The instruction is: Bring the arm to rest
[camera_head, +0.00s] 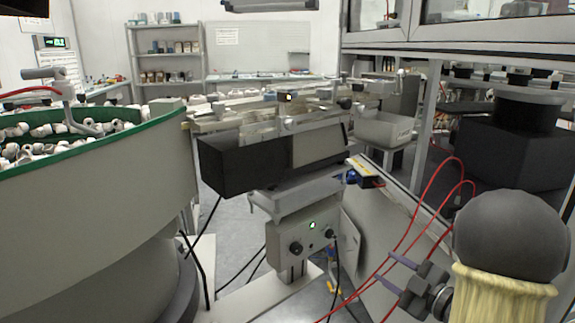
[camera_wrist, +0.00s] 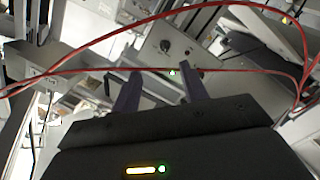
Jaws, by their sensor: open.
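My gripper (camera_head: 391,271) is at the lower right in the head view, at the end of my arm with its pale yellow sleeve. Its two purple-grey fingers point left and stand apart, with nothing between them. The fingers also show in the wrist view (camera_wrist: 160,80), spread and empty. Behind them is the grey control box (camera_wrist: 165,50) with a green light. The same control box (camera_head: 300,238) stands left of my gripper in the head view, apart from it.
A large round feeder bowl (camera_head: 90,210) with a green rim and many white caps fills the left. A framed machine enclosure (camera_head: 430,130) stands at right. Red hoses (camera_head: 435,190) hang near my gripper. Floor shows between.

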